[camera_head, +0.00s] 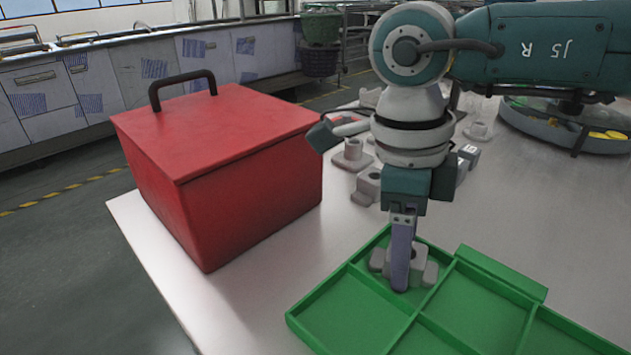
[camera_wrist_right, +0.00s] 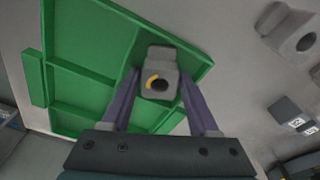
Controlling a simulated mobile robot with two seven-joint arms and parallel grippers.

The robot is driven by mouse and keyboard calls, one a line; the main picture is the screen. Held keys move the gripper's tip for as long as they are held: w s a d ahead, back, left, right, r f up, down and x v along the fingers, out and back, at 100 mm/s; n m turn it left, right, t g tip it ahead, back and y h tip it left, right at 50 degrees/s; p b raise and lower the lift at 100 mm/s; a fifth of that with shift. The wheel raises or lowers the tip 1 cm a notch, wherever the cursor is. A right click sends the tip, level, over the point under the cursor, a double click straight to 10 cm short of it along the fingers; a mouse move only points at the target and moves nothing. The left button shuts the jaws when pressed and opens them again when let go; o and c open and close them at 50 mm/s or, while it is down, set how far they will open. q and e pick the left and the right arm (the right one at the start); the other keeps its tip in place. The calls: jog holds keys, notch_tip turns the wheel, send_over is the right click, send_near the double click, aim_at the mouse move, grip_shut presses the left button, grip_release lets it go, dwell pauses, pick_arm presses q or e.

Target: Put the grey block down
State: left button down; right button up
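The grey block (camera_head: 417,262) is a blocky part with a round hole, seen from above in the right wrist view (camera_wrist_right: 158,82). It sits low inside a back compartment of the green tray (camera_head: 346,281); I cannot tell whether its underside touches the floor. My right gripper (camera_head: 400,278) points down, its two purple fingers (camera_wrist_right: 158,88) on opposite sides of the block, shut on it. In the head view the near finger covers the middle of the block. The tray also shows in the wrist view (camera_wrist_right: 92,48). My left gripper is not in view.
A red lidded box (camera_head: 250,190) with a black handle stands left of the tray. Several grey parts (camera_head: 352,156) lie behind my right gripper. A round grey tub (camera_head: 555,125) is at the back right. The table (camera_head: 560,210) is clear on the right.

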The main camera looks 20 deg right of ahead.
jog(key=shift+r, duration=0.1)
jog(key=shift+r+p, duration=0.25)
jog(key=shift+p, duration=0.05)
jog(key=r, duration=0.7)
jog(key=w+a+r, duration=0.1)
jog(key=r, duration=0.3)
jog(key=shift+r+b, duration=0.3)
jog(key=shift+b, duration=0.1)
